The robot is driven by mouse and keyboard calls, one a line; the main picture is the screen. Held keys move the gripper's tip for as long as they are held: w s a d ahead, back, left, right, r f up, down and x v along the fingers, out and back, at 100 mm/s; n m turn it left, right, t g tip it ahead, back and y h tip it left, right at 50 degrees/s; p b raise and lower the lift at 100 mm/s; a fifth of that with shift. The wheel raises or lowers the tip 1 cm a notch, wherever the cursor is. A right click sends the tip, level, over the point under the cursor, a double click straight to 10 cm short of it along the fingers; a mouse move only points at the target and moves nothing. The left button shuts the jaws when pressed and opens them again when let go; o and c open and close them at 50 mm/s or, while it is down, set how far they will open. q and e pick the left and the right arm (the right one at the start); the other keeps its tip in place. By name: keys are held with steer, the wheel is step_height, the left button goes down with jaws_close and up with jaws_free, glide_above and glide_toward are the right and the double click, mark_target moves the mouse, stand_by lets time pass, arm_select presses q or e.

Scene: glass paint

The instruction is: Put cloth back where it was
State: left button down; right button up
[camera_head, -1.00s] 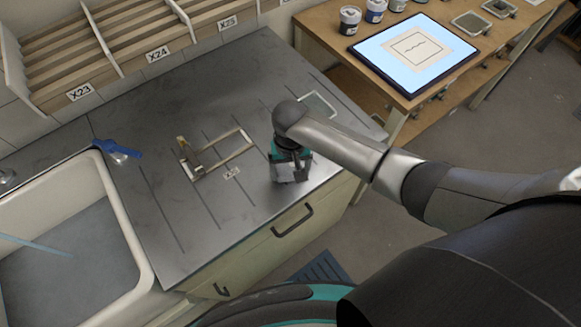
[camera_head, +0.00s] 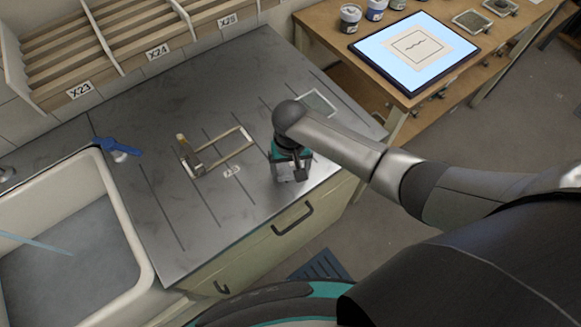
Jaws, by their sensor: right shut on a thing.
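My right gripper (camera_head: 291,172) points down at the front right part of the grey counter (camera_head: 170,215), near its front edge. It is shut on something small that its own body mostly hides. I cannot make out a cloth clearly; only a greyish patch shows around the fingers. My left gripper is not in view.
A pale framed screen (camera_head: 318,103) lies behind my arm. The sink (camera_head: 130,240) with a blue tool (camera_head: 117,149) is at the left. A lit panel (camera_head: 415,52) lies on the wooden bench.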

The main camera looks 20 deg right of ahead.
steer(key=shift+f, duration=0.1)
steer(key=o, duration=0.9)
step_height(320, 180, up, 15)
steer(key=shift+r+p, duration=0.15)
steer(key=shift+p, duration=0.9)
steer(key=shift+s, duration=0.1)
